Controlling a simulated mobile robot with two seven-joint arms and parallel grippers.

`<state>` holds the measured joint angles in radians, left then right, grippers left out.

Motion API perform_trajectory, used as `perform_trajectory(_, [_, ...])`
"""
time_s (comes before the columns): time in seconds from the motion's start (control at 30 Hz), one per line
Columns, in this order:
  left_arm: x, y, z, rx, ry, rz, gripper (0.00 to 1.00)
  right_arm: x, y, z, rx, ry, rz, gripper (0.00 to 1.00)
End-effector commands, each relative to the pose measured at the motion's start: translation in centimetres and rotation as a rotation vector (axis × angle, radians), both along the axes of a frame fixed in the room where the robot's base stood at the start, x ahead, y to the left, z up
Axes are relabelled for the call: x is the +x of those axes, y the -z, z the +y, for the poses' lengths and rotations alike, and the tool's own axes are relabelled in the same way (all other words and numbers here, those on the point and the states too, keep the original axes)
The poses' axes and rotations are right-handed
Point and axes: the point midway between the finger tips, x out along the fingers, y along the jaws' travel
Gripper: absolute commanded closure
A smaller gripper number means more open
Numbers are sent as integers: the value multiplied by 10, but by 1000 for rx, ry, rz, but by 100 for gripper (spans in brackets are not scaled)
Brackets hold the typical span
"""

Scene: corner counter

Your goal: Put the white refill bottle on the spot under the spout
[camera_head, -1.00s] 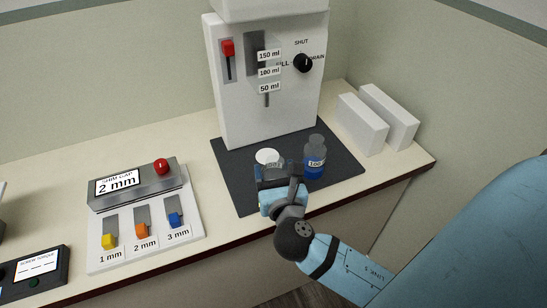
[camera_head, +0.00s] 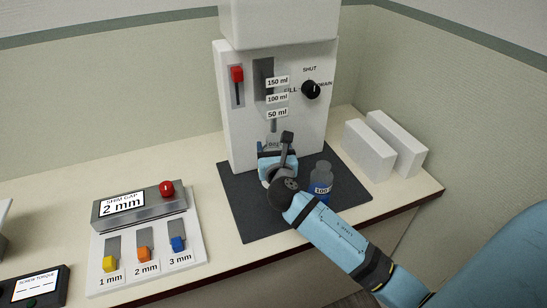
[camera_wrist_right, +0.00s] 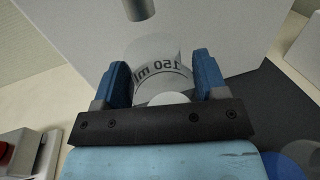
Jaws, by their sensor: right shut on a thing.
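The refill bottle (camera_wrist_right: 150,52) looks clear to whitish, with a "150 ml" band. In the right wrist view it is between the blue fingers of my right gripper (camera_wrist_right: 160,82), which is shut on it. In the head view my right gripper (camera_head: 278,155) is over the dark mat, close in front of the white dispenser (camera_head: 232,130), and mostly hides the bottle (camera_head: 273,141). The spout (camera_wrist_right: 138,9) shows just above and beyond the bottle in the wrist view. The spot is hidden in the head view. I cannot tell whether the bottle touches the mat.
A bottle of blue liquid labelled 100 (camera_head: 320,187) stands on the dark mat (camera_head: 250,222), close right of my gripper. Two white blocks (camera_head: 368,150) stand at the right. A shim panel (camera_head: 145,235) is at the left. The mat's front left is clear.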

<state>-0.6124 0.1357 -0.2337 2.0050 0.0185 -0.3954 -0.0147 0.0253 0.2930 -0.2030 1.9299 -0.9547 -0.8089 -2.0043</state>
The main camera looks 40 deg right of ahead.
Motion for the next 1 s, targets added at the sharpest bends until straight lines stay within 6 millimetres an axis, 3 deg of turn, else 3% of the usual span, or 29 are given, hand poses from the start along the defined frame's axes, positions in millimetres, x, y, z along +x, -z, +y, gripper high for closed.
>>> perform_trajectory(0.33, [-1,9,0,-1,-2,14,43,2,35,-1,1,2,2,64])
perform_trajectory(0.7, [0,7,-1,-4,-2,11,43,2,39,-1,-2,1,1,64])
perform_trajectory(0.73, [0,7,-1,-5,-3,10,43,2,39,-1,-2,1,1,30])
perform_trajectory(0.8, [0,6,-1,-5,-3,10,43,2,38,-1,-2,1,1,13])
perform_trajectory(0.83, [0,6,-1,-5,-3,10,43,2,38,-1,-2,1,1,9])
perform_trajectory(1.0, [0,6,-1,-6,-3,9,43,2,38,-1,-2,1,1,9])
